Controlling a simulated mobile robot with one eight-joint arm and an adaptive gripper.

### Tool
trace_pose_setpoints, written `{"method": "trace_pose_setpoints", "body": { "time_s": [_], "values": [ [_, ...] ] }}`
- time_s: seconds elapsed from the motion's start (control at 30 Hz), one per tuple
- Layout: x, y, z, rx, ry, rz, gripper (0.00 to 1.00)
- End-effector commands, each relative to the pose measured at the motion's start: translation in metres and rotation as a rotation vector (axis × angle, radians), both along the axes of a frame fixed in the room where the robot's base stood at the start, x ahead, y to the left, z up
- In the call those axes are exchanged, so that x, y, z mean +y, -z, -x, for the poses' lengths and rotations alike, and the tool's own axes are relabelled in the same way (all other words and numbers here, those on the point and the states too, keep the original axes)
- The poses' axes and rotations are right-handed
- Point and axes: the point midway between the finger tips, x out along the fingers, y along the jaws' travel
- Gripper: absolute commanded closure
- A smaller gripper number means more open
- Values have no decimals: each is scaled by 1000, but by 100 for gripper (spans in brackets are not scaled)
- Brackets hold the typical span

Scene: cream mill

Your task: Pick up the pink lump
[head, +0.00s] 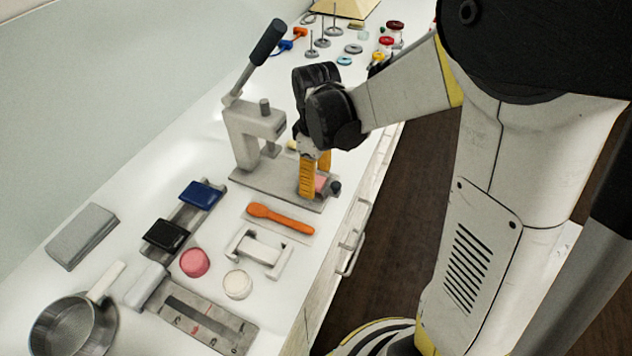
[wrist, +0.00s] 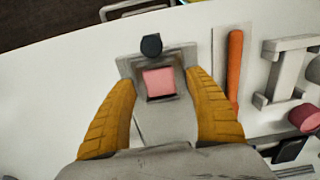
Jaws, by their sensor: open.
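The pink lump (wrist: 159,82) is a small block in a square recess at one end of the grey press base (wrist: 162,124). In the head view the lump (head: 320,183) is partly hidden behind a yellow finger. My gripper (wrist: 162,88) is open, with its two yellow fingers on either side of the lump and apart from it. In the head view my gripper (head: 313,190) points down over the end of the press base (head: 268,184). I cannot tell how high the fingertips are above the base.
The lever press (head: 255,130) stands left of my gripper. A dark knob (head: 335,187) sits at the base's end. An orange spatula (head: 280,218), a grey stand (head: 259,251) and a round pink piece (head: 194,263) lie nearer. The counter's edge is close on the right.

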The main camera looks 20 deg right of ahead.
Motion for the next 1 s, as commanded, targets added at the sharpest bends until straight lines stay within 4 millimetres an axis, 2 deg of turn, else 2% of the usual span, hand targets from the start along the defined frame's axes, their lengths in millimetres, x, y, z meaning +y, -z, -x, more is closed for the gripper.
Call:
{"method": "trace_pose_setpoints", "body": {
  "time_s": [0.03, 0.17, 0.33, 0.37, 0.67, 0.77, 0.9, 1.0],
  "values": [
    [0, 0, 0, 0, 0, 0, 45],
    [0, -1, 0, 0, 0, 0, 84],
    [0, -1, 0, 0, 0, 0, 84],
    [0, 0, 0, 0, 0, 0, 88],
    [0, -7, 0, 0, 0, 0, 89],
    [0, -18, 0, 0, 0, 0, 89],
    [0, -44, 0, 0, 0, 0, 89],
    [-15, -57, 15, 0, 5, 0, 89]
  ]
}}
